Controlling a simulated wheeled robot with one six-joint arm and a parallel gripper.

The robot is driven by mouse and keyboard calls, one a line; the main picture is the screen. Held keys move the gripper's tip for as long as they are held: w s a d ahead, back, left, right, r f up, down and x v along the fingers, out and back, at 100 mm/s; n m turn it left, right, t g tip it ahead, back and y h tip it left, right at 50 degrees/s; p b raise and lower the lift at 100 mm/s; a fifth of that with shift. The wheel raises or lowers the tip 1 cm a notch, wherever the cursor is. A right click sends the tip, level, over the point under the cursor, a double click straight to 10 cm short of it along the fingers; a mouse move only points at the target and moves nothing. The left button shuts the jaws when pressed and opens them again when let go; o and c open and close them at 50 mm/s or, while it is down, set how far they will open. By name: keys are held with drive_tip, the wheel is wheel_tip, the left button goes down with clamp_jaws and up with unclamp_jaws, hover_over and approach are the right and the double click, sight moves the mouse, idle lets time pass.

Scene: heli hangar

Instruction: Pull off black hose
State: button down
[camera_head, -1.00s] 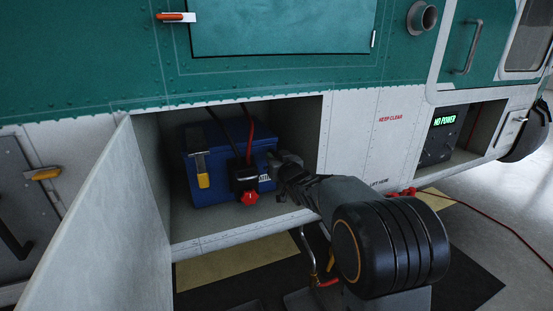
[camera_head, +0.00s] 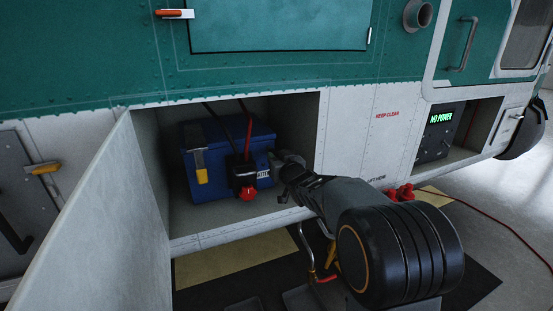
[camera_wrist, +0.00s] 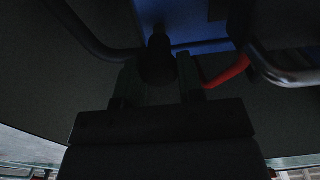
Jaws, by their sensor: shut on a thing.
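A blue battery box (camera_head: 222,188) sits in the open bay, and part of it shows at the top of the wrist view (camera_wrist: 205,47). A black hose (camera_head: 211,112) and a red hose (camera_head: 249,130) run upward at the box. A black block with a red knob (camera_head: 247,193) is on its front. My gripper (camera_head: 281,161) is at the box's right side. In the wrist view my gripper (camera_wrist: 158,78) is shut on a dark, hose-like piece (camera_wrist: 158,58), which I take as the black hose's end. Shadow hides whether it still touches the box.
A panel reading NO POWER (camera_head: 440,120) is at right. A red cable (camera_head: 490,228) lies on the floor.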

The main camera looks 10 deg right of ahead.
drive_tip(key=c, duration=0.8)
unclamp_jaws()
drive_tip(key=shift+s, duration=0.1)
drive_tip(key=shift+o, duration=0.2)
drive_tip(key=s+d, duration=0.2)
drive_tip(key=s, duration=1.1)
drive_tip(key=shift+s, duration=0.35)
drive_tip(key=shift+d, duration=0.1)
